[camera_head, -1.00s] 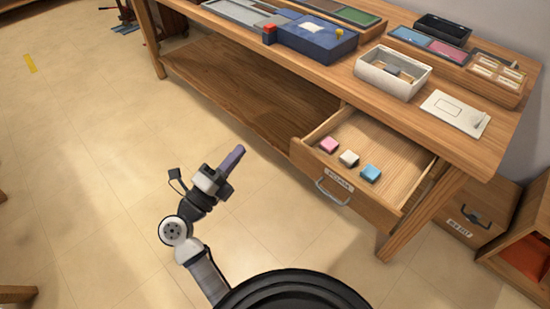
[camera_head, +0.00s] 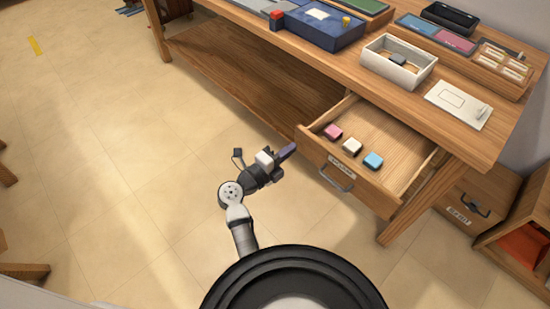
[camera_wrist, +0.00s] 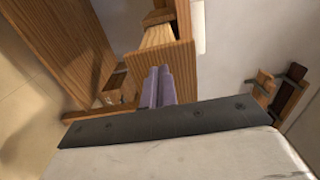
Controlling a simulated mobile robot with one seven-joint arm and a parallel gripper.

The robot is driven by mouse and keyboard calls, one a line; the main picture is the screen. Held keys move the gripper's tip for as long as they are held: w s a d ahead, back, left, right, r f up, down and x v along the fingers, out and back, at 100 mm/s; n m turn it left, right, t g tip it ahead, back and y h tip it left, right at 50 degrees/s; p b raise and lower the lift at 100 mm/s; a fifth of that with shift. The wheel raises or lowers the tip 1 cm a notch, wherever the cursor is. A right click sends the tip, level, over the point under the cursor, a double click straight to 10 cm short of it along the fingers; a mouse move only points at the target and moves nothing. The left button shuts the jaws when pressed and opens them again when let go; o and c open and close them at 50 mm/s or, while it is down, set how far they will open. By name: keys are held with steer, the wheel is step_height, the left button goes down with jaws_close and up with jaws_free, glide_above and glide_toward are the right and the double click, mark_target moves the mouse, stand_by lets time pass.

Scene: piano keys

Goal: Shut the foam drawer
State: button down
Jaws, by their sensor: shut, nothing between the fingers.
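The foam drawer (camera_head: 388,195) is pulled out from under the workbench, with a metal handle (camera_head: 337,179) and a label on its front. Inside lie a pink block (camera_head: 333,132), a cream block (camera_head: 352,146) and a blue block (camera_head: 373,160). My gripper (camera_head: 289,149) is shut and empty. In the head view it is just left of the drawer's front left corner. In the wrist view its purple fingers (camera_wrist: 158,88) lie side by side in front of a wooden part; I cannot tell whether they touch it.
The workbench (camera_head: 465,130) carries a white open box (camera_head: 398,63), a blue box (camera_head: 318,28) and trays. A labelled wooden drawer unit (camera_head: 470,205) stands on the floor at right. The floor (camera_head: 110,150) left of the bench is mostly clear.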

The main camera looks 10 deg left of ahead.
mark_target(342, 115)
steer(key=shift+x, duration=0.85)
steer(key=p+x, duration=0.2)
steer(key=x, duration=2.1)
steer(key=shift+w+d+p, duration=0.2)
steer(key=shift+p, duration=0.2)
steer(key=shift+w+r, duration=0.15)
steer(key=shift+r, duration=0.05)
steer(key=shift+d+r, duration=0.1)
steer(key=shift+d, duration=0.05)
